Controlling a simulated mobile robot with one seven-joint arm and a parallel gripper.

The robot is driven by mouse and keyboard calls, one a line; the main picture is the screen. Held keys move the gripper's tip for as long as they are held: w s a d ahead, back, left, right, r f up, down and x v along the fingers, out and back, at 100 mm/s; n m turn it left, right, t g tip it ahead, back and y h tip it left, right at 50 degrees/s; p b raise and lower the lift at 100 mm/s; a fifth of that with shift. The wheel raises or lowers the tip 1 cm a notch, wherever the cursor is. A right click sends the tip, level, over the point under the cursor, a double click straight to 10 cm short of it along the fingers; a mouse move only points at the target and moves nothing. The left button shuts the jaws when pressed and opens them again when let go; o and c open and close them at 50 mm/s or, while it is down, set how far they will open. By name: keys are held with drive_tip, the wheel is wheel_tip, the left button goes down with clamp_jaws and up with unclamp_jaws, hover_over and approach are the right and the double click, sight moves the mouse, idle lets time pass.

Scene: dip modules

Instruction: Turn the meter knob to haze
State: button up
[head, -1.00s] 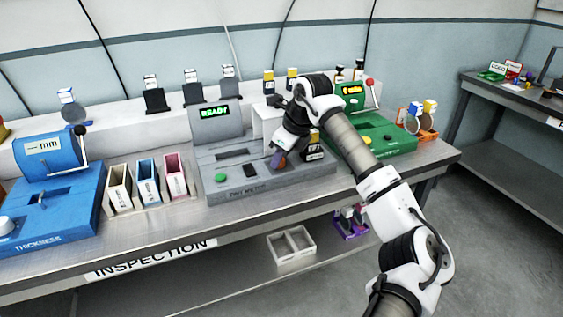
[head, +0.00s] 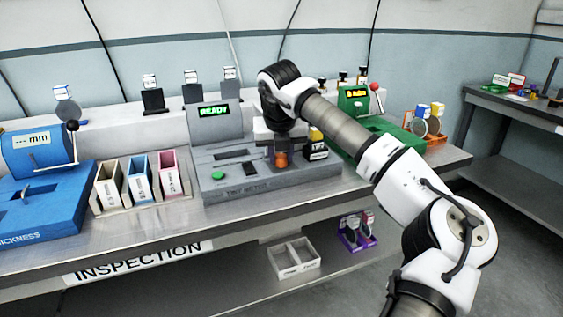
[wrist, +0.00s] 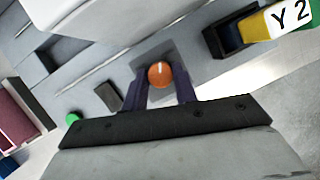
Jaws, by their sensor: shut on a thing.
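The grey meter (head: 235,190) sits on the bench, with "READY" in green on its display (head: 214,111). Its orange round knob (head: 281,160) is on the right part of the deck. My gripper (head: 281,150) points down over it. In the wrist view, the two dark fingers of my gripper (wrist: 160,88) are on either side of the knob (wrist: 160,74) and shut on it. A white pointer mark on the knob runs toward the top of that view. The dial labels, including haze, cannot be read.
A green button (head: 217,175) and a dark block (head: 250,169) are on the meter's deck. A dark holder with a yellow-topped piece (head: 316,140) stands close right of the knob. A green machine (head: 385,135) and blue thickness gauge (head: 50,195) flank the meter.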

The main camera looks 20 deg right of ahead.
drive_tip(key=shift+m+g+h+b, duration=0.3)
drive_tip(key=shift+m+h+b, duration=0.4)
drive_tip(key=shift+m, duration=0.9)
drive_tip(key=o, duration=1)
drive_tip(key=shift+a+r, duration=0.1)
drive_tip(key=v, duration=1.3)
drive_tip(key=shift+r, duration=0.3)
